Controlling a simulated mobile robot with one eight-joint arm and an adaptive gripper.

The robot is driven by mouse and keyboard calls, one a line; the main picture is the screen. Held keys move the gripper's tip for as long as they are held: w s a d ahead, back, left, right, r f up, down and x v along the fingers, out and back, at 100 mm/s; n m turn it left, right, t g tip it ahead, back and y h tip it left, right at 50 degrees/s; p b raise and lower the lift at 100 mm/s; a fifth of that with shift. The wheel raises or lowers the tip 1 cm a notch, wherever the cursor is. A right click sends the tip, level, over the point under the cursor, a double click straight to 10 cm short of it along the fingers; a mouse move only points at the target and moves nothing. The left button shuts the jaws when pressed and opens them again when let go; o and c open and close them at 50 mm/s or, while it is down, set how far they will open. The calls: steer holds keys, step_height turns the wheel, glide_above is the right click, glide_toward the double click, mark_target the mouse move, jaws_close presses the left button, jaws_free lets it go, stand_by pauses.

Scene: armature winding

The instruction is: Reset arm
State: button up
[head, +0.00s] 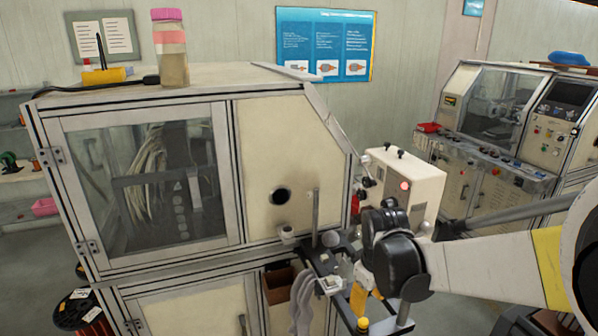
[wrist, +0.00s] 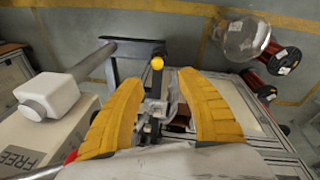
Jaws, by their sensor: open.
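My gripper (wrist: 162,78) is open, with its two yellow fingers spread wide in the wrist view. No object is held between them. A yellow round-topped part (wrist: 157,62) shows in the gap just beyond the fingertips, with metal fixture parts below it; I cannot tell how far away it is. In the head view my arm (head: 480,265) reaches in from the right and bends down at a black joint. The gripper (head: 362,290) is partly hidden there, over a small fixture bench (head: 325,262). A yellow-capped part (head: 363,323) stands just below it.
A large beige machine cabinet (head: 265,150) with a windowed door stands left of my arm. A white control box (head: 405,185) is close behind the arm. Another machine (head: 490,115) stands at the back right. Wire spools (wrist: 285,60) lie on the floor side.

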steer(key=s+f+m+t+b, duration=0.2)
steer(key=s+f+m+b, duration=0.1)
steer(key=s+b, duration=0.5)
steer(key=s+f+m+t+b, duration=0.2)
steer(key=s+f+b, duration=0.3)
steer(key=s+b, duration=0.4)
steer(key=shift+d+f+m+t, duration=0.4)
steer(key=shift+m, duration=0.4)
